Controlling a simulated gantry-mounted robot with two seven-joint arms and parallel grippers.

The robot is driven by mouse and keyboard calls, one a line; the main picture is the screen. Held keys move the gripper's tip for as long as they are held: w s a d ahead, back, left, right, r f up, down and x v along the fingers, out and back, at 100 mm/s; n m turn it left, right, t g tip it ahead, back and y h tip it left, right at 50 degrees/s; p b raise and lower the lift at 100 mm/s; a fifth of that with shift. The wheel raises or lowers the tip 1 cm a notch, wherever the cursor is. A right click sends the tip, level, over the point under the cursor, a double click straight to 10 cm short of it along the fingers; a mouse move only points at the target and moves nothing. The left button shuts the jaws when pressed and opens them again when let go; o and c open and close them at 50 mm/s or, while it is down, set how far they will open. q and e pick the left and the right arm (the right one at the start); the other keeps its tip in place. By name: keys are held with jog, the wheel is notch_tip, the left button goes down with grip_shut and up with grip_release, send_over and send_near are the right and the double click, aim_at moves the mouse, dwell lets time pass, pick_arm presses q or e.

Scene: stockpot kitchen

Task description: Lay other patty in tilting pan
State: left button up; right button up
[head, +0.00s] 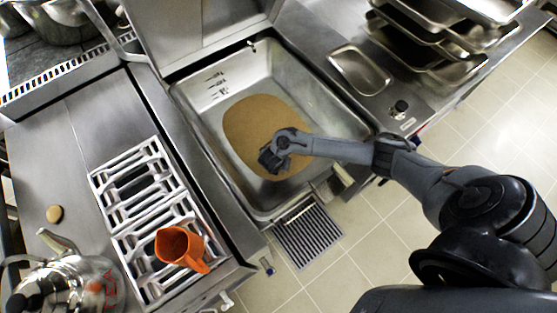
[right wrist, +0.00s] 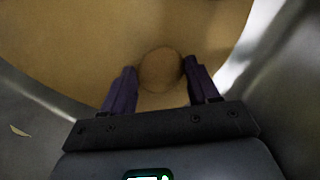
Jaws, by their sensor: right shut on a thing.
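The tilting pan (head: 203,115) is a deep steel basin with a broad tan-brown layer (head: 250,115) over its bottom. My right gripper (head: 271,162) reaches down into the pan over the near part of that layer. In the right wrist view my right gripper (right wrist: 160,88) is shut on a round tan patty (right wrist: 160,68), held between its two dark fingers. The layer fills the background behind the patty, and I cannot tell whether the patty touches it. In the head view the gripper hides this patty. Another small round tan patty (head: 54,213) lies on the left counter. My left gripper is not in view.
White burner grates (head: 125,190) with an orange jug (head: 180,247) stand left of the pan. A steel kettle (head: 75,285) is at lower left. Trays (head: 430,50) are stacked at upper right. A floor drain (head: 307,237) lies in front.

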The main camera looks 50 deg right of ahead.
jog(key=o, duration=1.1)
jog(key=shift+p+v, duration=3.4)
jog(key=shift+v, duration=2.05)
